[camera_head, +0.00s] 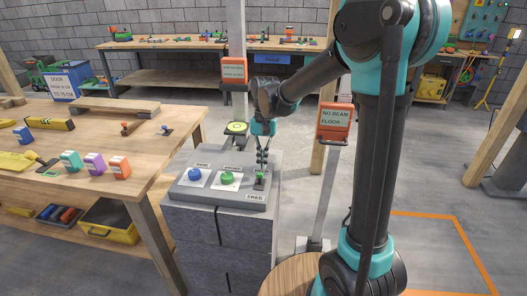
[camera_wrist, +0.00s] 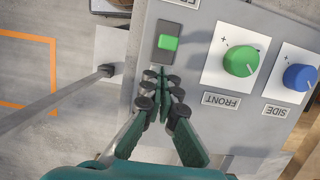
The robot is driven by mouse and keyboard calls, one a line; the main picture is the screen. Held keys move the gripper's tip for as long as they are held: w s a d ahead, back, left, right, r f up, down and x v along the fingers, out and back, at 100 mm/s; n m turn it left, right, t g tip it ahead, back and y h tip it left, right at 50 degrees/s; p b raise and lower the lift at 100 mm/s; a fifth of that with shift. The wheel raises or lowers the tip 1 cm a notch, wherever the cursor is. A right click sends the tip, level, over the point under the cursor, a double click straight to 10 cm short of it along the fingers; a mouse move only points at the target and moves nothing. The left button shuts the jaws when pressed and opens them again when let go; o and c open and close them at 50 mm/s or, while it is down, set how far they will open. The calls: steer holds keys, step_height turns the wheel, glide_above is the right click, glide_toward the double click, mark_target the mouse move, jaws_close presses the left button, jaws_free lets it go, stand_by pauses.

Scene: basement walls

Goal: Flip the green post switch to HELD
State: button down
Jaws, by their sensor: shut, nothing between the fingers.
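The green post switch (camera_wrist: 168,43) is a small green piece on a dark plate at one end of the grey control box (camera_head: 220,185). It also shows in the head view (camera_head: 260,178). A FREE label (camera_head: 255,197) sits at the plate's near end. No HELD label is readable; my gripper covers that side. My gripper (camera_wrist: 163,74) is shut and empty, its tips just beyond the plate's far end. I cannot tell whether they touch the box.
A green dial (camera_wrist: 241,60) marked FRONT and a blue dial (camera_wrist: 299,77) marked SIDE sit beside the switch. A wooden bench (camera_head: 150,180) with blocks stands left. A post with a NO BEAM FLOOR sign (camera_head: 334,117) stands behind, right of the box. Orange floor lines mark the right.

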steer(key=shift+s+a, duration=0.1)
steer(key=shift+s, duration=0.65)
steer(key=shift+s, duration=0.1)
steer(key=t, duration=0.1)
steer(key=s+t, duration=0.1)
steer(key=shift+s+a+r+t, duration=0.1)
steer(key=shift+s+r+t, duration=0.1)
steer(key=shift+t, duration=0.2)
steer(key=shift+s, duration=0.35)
steer(key=shift+w, duration=0.25)
steer(key=shift+w+f, duration=0.3)
steer(key=shift+w, duration=0.3)
